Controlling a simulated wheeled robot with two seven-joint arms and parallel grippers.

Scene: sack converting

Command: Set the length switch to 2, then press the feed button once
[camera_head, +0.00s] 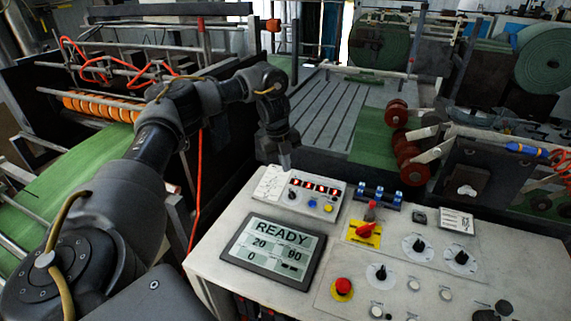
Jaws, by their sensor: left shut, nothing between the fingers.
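My left arm comes in from the left, and my left gripper (285,161) points down, shut and empty, over the back left of the control desk. Just below it is a small box (303,194) with red digits, a black knob (292,194), a blue button (312,203) and a yellow button (328,208). I cannot tell whether the fingertips touch it. Black rotary knobs on white dials stand on the desk: one at the back (419,245), one to the right (462,258), one nearer (381,272). Labels are too small to read, so which is the length switch or feed button is unclear.
A screen (272,250) reads READY, 20, 90, 0. A red knob on a yellow plate (364,232) and a red mushroom button (343,287) are on the desk (215,250). White buttons (414,284) sit lower right. Green web (75,170) and machine frames lie beyond.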

